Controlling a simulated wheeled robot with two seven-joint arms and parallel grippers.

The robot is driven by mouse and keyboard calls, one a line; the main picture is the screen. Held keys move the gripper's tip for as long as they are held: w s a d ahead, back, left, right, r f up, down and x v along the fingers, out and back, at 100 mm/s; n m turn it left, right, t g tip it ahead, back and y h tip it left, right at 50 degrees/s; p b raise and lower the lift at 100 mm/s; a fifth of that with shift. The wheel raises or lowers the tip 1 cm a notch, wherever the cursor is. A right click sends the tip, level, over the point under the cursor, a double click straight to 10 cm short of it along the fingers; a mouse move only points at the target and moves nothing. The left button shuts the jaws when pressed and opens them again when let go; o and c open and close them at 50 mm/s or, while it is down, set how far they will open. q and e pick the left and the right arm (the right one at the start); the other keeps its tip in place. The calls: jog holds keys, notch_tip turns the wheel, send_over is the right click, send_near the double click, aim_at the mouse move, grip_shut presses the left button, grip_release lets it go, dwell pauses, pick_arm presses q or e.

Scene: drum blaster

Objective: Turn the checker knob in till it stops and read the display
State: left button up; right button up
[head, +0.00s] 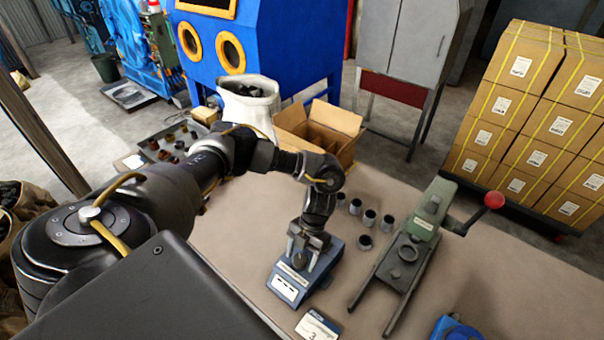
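The checker (322,272) is a small blue box on the bench, at the lower middle of the head view. Its pale display (285,288) is on the near left face and shows what look like a few dark dashes, too small to read surely. My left gripper (305,256) points down over the checker's top, with its fingers around the place of the knob. The knob is mostly hidden between the fingers, and I cannot tell whether they press on it. My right gripper is not in view.
A green press (420,225) with a red-balled lever (494,200) stands right of the checker. Several small dark cylinders (368,219) stand between them. A card (318,326) marked 3 lies in front. An open cardboard box (345,120) is behind. Bare bench (530,290) lies at the right.

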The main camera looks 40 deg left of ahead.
pick_arm(q)
jog(key=b+v, duration=0.1)
jog(key=v, duration=0.9)
jog(key=shift+r+b, duration=0.3)
jog(key=shift+r, duration=0.1)
jog(key=shift+w, duration=0.1)
